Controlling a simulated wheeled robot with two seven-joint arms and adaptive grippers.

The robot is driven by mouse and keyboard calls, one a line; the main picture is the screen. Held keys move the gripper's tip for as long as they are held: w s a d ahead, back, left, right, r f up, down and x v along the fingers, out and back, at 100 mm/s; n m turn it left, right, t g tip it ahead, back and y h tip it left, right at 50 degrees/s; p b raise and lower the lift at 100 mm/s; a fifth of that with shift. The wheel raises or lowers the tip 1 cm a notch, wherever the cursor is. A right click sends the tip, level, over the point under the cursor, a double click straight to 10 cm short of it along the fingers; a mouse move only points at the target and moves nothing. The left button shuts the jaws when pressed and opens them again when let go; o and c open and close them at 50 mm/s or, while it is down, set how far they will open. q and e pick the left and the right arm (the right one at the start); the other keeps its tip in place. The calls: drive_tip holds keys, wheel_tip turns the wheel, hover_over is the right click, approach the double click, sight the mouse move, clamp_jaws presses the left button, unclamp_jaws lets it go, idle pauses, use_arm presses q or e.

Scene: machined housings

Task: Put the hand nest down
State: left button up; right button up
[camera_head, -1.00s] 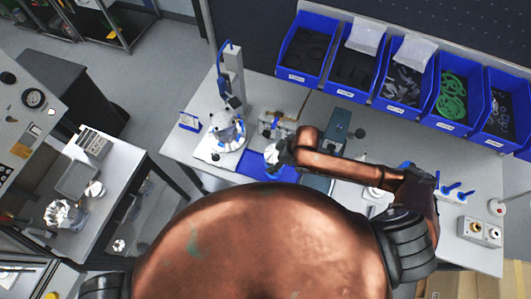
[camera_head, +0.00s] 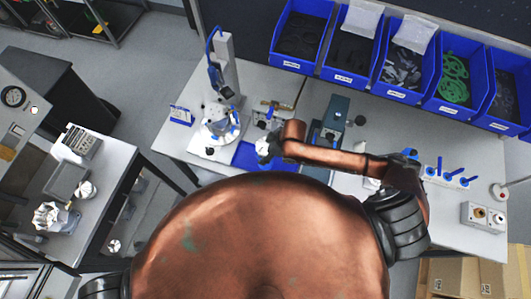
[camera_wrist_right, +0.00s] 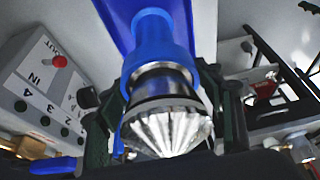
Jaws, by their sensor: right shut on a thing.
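The hand nest (camera_wrist_right: 160,55) looks like a blue cylindrical handle with a dark ring and a silver fluted end in the right wrist view. My right gripper (camera_wrist_right: 165,112) is shut around it, one dark finger on each side. In the head view the nest (camera_head: 263,146) is small and pale at the tip of my right gripper (camera_head: 270,147). It is over or beside the blue mat (camera_head: 245,154) on the workbench. I cannot tell whether it touches the mat. My left gripper is not in view.
A white round fixture (camera_head: 220,122) with a tall stand is left of the gripper. A blue-grey block (camera_head: 335,112) stands to the right. Blue bins (camera_head: 345,76) line the back. A grey labelled box (camera_wrist_right: 45,85) shows in the wrist view.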

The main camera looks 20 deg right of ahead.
drive_tip(key=shift+w+r, duration=0.1)
drive_tip(key=shift+r, duration=0.05)
drive_tip(key=o, duration=1.7)
drive_tip(key=shift+f, duration=0.2)
drive_tip(key=shift+c, duration=0.2)
drive_tip(key=b+v, duration=0.1)
drive_tip(key=v, duration=1)
drive_tip(key=shift+d+r, duration=0.1)
drive_tip(key=shift+r, duration=0.55)
